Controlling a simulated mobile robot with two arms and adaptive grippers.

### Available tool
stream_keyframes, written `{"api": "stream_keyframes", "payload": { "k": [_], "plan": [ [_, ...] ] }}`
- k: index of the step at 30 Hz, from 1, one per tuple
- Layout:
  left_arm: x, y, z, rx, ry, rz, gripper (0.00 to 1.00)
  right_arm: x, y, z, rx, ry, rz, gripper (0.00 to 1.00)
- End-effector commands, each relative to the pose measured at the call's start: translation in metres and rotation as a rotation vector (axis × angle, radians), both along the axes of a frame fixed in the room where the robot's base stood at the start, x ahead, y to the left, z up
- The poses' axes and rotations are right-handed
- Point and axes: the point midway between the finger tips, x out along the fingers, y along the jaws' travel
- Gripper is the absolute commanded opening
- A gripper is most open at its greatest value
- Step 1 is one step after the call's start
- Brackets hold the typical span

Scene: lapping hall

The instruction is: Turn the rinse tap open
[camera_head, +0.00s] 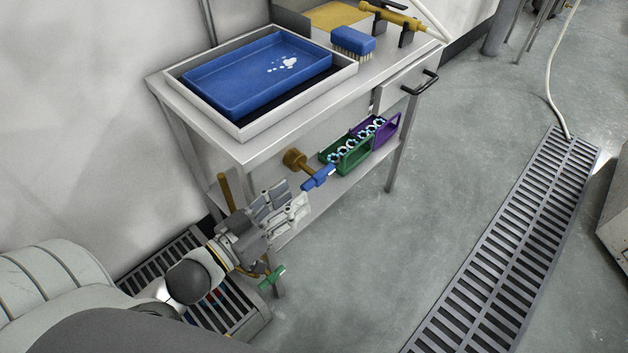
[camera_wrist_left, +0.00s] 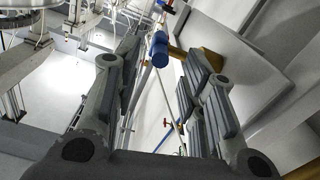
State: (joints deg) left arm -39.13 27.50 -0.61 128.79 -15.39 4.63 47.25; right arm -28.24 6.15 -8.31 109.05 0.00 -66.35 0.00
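A brass tap (camera_head: 295,160) with a blue lever (camera_head: 319,178) sticks out at the front of the steel bench. A green handle (camera_head: 272,277) shows lower down, near the floor; no label tells which is the rinse tap. My left gripper (camera_head: 284,204) is open, its fingers just short of the blue lever and to its lower left. In the left wrist view the blue lever (camera_wrist_left: 159,48) shows beyond the gap between the fingers, with brass (camera_wrist_left: 207,58) to its right. No contact is visible. My right gripper is not in view.
The bench (camera_head: 250,150) holds a blue tray (camera_head: 225,90), a brush (camera_head: 352,42) and a brass tool (camera_head: 395,14). Green (camera_head: 352,160) and purple (camera_head: 388,132) bins stand on its lower shelf. A floor grating (camera_head: 500,250) runs at the right; the floor between is clear.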

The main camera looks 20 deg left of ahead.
Motion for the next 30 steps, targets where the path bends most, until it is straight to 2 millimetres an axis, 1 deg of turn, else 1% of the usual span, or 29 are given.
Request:
{"api": "stream_keyframes", "payload": {
  "k": [3, 9, 15, 21, 28, 29, 30],
  "plan": [
    [0.017, -0.006, 0.001, 0.003, -0.005, -0.001, 0.38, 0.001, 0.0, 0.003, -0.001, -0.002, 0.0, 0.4],
    [0.042, -0.015, 0.0, 0.002, -0.003, -0.001, 0.38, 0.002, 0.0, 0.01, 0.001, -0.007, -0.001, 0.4],
    [0.059, -0.021, -0.001, 0.002, 0.0, 0.0, 0.38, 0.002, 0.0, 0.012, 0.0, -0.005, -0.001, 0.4],
    [0.066, -0.024, 0.0, 0.002, 0.0, 0.0, 0.38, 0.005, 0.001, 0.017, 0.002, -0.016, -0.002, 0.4],
    [0.066, -0.024, -0.001, 0.003, 0.001, 0.001, 0.38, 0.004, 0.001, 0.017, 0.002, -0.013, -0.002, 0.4],
    [0.066, -0.024, -0.001, 0.002, 0.002, 0.001, 0.37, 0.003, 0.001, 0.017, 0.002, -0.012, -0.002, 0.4],
    [0.066, -0.024, -0.001, 0.002, 0.002, 0.001, 0.32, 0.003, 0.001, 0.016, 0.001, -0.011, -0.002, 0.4]
  ]
}}
